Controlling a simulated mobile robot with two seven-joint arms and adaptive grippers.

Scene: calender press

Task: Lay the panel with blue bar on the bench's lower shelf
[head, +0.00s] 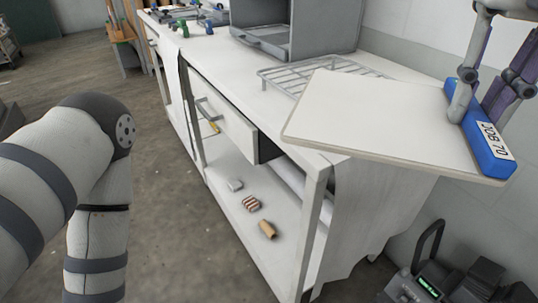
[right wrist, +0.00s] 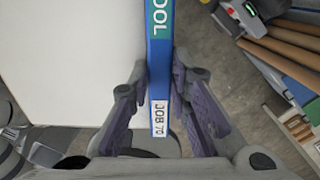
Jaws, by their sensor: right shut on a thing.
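The flat, off-white panel (head: 378,118) has a blue bar (head: 490,146) along its right edge, with a "JOB 70" label. My right gripper (head: 475,98) is shut on the blue bar, and the right wrist view shows its fingers (right wrist: 162,85) on both sides of the bar. The panel is nearly level and held up, overlapping the bench's near right corner in the picture. The bench's lower shelf (head: 286,255) is below and left of the panel. The panel hides part of the bench top. My left arm is at left, its gripper out of view.
On the shelf lie a small grey-white item (head: 234,185), a striped block (head: 251,203) and a brown roll (head: 267,230). A drawer (head: 224,118) juts out above the shelf. A wire rack (head: 300,76) lies on the bench top. Dark equipment (head: 445,282) stands at lower right.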

